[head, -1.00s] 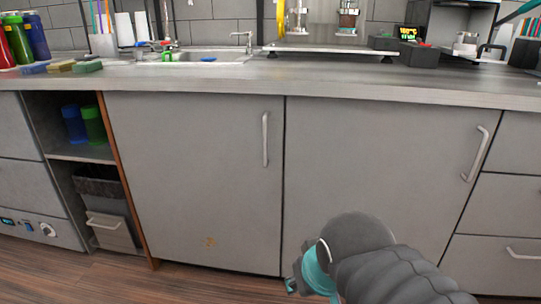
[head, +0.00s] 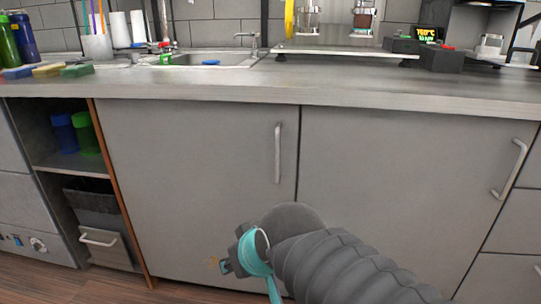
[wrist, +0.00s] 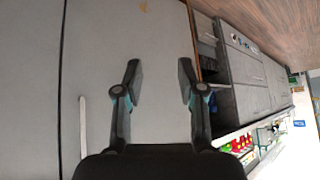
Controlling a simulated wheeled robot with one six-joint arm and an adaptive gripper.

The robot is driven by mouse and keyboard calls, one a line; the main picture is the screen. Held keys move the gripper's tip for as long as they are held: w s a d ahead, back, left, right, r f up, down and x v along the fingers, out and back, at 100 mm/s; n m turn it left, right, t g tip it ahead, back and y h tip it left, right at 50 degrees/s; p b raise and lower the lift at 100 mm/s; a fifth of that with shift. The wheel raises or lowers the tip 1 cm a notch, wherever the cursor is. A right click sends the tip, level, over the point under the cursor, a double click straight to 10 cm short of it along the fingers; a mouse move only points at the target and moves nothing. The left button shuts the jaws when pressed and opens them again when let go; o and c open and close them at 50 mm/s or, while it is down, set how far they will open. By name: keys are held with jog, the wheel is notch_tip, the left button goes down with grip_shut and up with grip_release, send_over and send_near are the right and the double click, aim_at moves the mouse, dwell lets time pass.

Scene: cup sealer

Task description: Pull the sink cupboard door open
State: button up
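The sink cupboard door (head: 190,190) is a flat grey panel below the sink, and it is shut. Its upright silver bar handle (head: 278,153) is near the door's upper right edge. My gripper (head: 228,262) is in front of the lower part of this door, below and left of the handle. In the wrist view my gripper (wrist: 159,75) is open, with nothing between its fingers. The handle (wrist: 83,125) lies left of both fingers there, apart from them. In the head view the fingertips are small and partly hidden by the wrist.
A second grey door (head: 400,180) with its own handle (head: 509,168) is on the right. An open shelf (head: 70,164) and a bin (head: 104,242) stand left of the brown side panel (head: 117,185). The countertop (head: 330,92) overhangs the doors. The sink (head: 195,60) is above.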

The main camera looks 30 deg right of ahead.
jog(key=w+a+r+t+y+b, duration=0.1)
jog(key=w+a+r+t, duration=0.15)
jog(key=w, duration=0.25)
jog(key=w+a+r+t+b, duration=0.1)
jog(key=w+r+t, duration=0.15)
jog(key=w, duration=0.25)
jog(key=m+h+b, duration=0.4)
jog(key=m+h, duration=0.6)
jog(key=h, duration=0.5)
send_near(276, 160)
jog(key=b+x, duration=0.1)
jog(key=x, duration=0.9)
jog(key=shift+w+d+r+b, duration=0.1)
jog(key=shift+w+d+b, duration=0.05)
jog(key=shift+d+b, duration=0.15)
grip_shut()
